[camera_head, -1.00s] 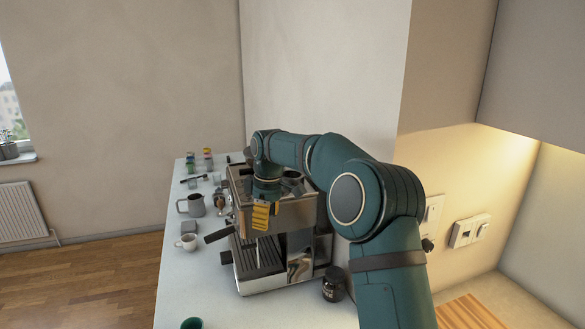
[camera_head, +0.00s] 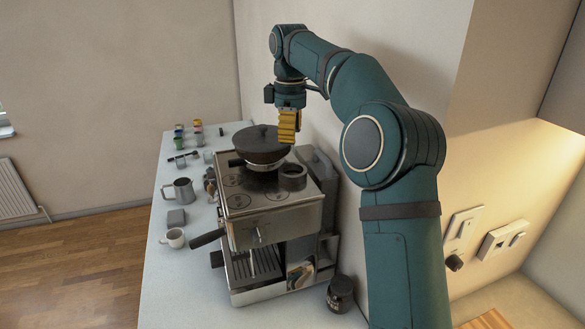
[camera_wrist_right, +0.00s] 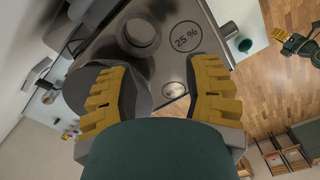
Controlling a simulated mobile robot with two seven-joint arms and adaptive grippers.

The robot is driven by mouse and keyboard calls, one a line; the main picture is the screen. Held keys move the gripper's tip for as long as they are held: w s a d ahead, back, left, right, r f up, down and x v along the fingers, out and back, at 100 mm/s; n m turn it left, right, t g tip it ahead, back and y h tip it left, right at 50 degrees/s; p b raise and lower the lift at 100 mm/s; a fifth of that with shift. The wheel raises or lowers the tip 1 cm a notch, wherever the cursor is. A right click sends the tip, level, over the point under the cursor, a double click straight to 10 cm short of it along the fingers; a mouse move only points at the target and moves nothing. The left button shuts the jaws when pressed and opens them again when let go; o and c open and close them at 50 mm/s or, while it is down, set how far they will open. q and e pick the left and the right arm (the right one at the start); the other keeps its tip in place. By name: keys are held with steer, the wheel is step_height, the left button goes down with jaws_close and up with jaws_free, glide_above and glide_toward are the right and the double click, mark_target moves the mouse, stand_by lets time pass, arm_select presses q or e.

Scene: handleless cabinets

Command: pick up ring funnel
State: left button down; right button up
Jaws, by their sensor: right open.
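The ring funnel (camera_head: 292,184), a short dark ring, lies on the flat top of the espresso machine (camera_head: 268,202), toward its right side. In the right wrist view the ring funnel (camera_wrist_right: 152,46) shows at the top, beyond my fingertips and left of the "25 %" mark. My right gripper (camera_head: 288,138) is above the machine top, up and behind the ring in the head view, with its yellow fingers pointing down. In the right wrist view the right gripper (camera_wrist_right: 160,78) is open, with nothing held between its fingers.
A dark lidded round vessel (camera_head: 258,146) stands on the machine top, close to my right fingers and left of the ring. A jug (camera_head: 183,191), a white cup (camera_head: 174,238) and small jars stand left of the machine. A dark jar (camera_head: 340,293) stands front right.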

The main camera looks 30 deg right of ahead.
glide_above(291, 176)
steer(key=f, duration=0.7)
steer(key=shift+s+a, duration=0.15)
steer(key=shift+s, duration=0.1)
steer(key=shift+w+d+f, duration=0.1)
steer(key=shift+w+f, duration=0.1)
steer(key=shift+f, duration=1.3)
steer(key=shift+w+d+f, duration=0.1)
steer(key=shift+w+f, duration=0.05)
steer(key=shift+f, duration=1.3)
jaws_close()
